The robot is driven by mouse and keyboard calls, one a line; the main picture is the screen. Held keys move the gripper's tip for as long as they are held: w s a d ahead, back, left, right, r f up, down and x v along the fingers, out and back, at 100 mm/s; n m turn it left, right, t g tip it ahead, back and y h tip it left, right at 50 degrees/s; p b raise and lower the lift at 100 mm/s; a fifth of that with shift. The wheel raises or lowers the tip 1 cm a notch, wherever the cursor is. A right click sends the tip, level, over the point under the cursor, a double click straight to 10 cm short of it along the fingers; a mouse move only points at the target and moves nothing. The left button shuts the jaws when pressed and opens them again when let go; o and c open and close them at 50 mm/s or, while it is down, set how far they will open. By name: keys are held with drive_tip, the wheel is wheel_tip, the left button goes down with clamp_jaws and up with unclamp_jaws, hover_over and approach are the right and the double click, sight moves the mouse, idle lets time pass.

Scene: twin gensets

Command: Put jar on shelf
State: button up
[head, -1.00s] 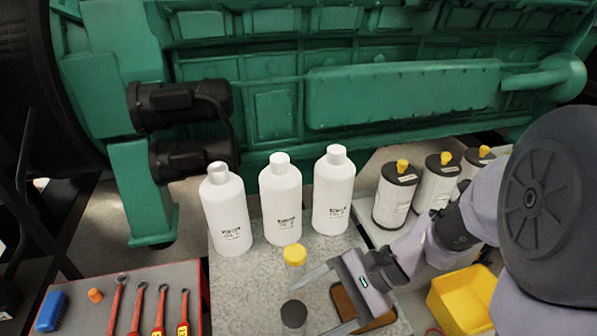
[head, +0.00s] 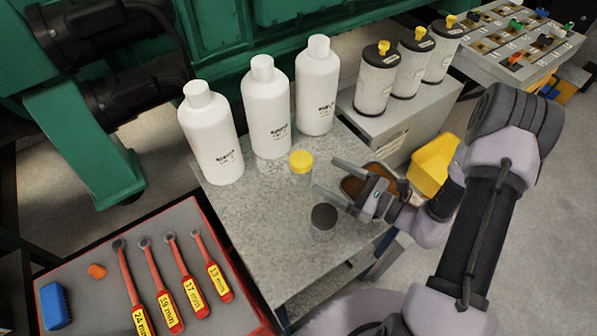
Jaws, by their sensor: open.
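Two small clear jars stand on a grey speckled metal top (head: 255,215). The jar with a yellow lid (head: 301,166) is farther back; the jar with a dark lid (head: 324,220) is nearer. My gripper (head: 326,176) is open and empty. Its fingers point left, with the tips just right of the yellow-lidded jar and behind the dark-lidded one. I see no contact with either jar, though height is hard to judge. I cannot tell which surface is the shelf.
Several white bottles (head: 265,107) line the back of the metal top. White canisters (head: 376,85) stand on a grey box to the right, near a yellow bin (head: 432,165). A red-edged wrench tray (head: 150,255) is at left.

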sight(310, 167)
drive_tip(key=b+x, duration=0.1)
drive_tip(key=x, duration=0.6)
drive_tip(key=b+x, duration=0.2)
drive_tip(key=x, duration=0.3)
drive_tip(key=shift+a+f, duration=0.1)
drive_tip(key=shift+a, duration=0.3)
drive_tip(key=c, duration=1.6)
